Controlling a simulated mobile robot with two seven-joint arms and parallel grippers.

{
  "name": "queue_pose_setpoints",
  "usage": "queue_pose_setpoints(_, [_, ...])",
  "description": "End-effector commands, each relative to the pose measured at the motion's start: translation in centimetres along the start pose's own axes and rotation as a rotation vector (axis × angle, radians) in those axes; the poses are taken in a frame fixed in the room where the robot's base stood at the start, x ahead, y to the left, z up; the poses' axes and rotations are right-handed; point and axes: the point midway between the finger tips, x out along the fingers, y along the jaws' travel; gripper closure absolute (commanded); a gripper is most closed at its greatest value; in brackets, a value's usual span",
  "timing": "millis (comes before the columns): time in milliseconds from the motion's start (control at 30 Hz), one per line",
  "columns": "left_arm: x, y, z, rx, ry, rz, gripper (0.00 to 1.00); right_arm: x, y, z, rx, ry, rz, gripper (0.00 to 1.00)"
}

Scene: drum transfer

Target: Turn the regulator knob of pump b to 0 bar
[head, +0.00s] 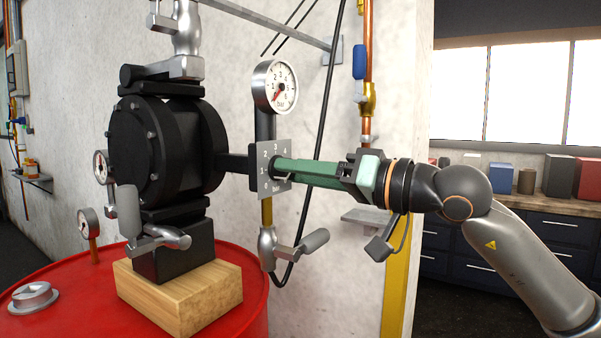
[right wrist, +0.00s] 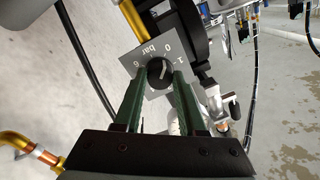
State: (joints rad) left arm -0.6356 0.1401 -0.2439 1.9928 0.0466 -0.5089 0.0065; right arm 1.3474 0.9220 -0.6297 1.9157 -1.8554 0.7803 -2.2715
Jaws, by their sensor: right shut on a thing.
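The regulator knob (right wrist: 160,73) is a small dark round knob with a pale mark, on a grey square scale plate (right wrist: 150,50). The plate shows 0, 1, 6 and "bar"; I cannot tell exactly where the mark points. In the head view, the plate (head: 268,155) sits beside the black pump (head: 150,150), and the knob is hidden by my fingers. My right gripper (head: 280,168) has green fingers shut on the knob; in the right wrist view they (right wrist: 160,85) flank it. The round gauge (head: 275,85) above has a red needle pointing lower left. My left gripper is out of view.
The pump stands on a wooden block (head: 190,300) on a red drum (head: 235,265). A grey-handled valve (head: 290,245) hangs below the plate. A black cable and copper pipe (head: 367,120) run along the wall close to my right arm. Cabinets (head: 550,240) stand behind it.

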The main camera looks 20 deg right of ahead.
Motion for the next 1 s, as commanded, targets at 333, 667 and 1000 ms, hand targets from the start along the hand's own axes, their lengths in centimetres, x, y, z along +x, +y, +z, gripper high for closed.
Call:
queue_pose_setpoints(333, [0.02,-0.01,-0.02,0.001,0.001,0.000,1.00,0.01,0.00,0.06,-0.020,-0.002,0.000,1.00])
queue_pose_setpoints(667, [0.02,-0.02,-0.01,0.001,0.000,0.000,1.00,0.01,0.01,0.05,-0.019,-0.002,0.000,0.42])
queue_pose_setpoints(1000, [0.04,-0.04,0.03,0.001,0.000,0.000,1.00,-0.03,0.03,0.03,-0.017,-0.001,0.000,0.30])
